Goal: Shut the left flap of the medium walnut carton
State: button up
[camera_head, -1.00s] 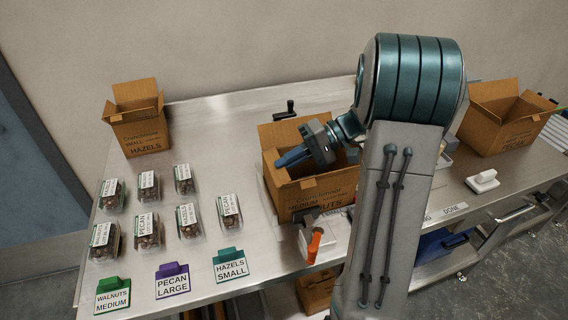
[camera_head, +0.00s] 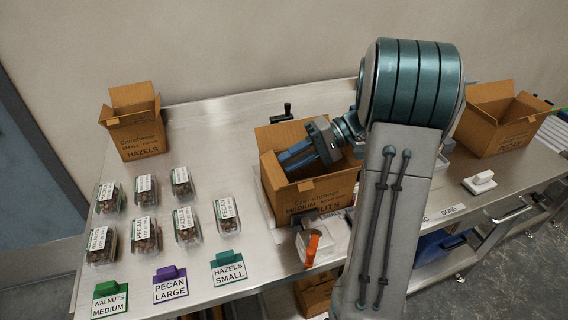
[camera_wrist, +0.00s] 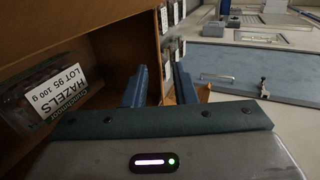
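The medium walnut carton (camera_head: 292,197) stands on the metal table with its top open and its back flap raised. Its lettering is partly covered. My gripper (camera_head: 290,162) reaches over the carton's opening from the right, with blue fingers near the left wall. In the wrist view my gripper (camera_wrist: 162,84) has its fingers apart, and the carton's brown edge (camera_wrist: 158,42) runs between them; I cannot tell whether either finger touches it. A clear tray (camera_wrist: 45,95) with a label reading HAZELS lies inside the carton. The left flap's exact angle is hard to tell.
A small hazels carton (camera_head: 140,137) stands open at the back left. A pecan carton (camera_head: 490,128) stands open at the right. Several clamshell trays (camera_head: 145,232) and sign cards (camera_head: 170,287) fill the left front. An orange-handled tool (camera_head: 312,248) lies before the walnut carton.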

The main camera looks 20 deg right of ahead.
jog(key=v, duration=1.1)
jog(key=shift+d, duration=0.25)
jog(key=shift+r, duration=0.1)
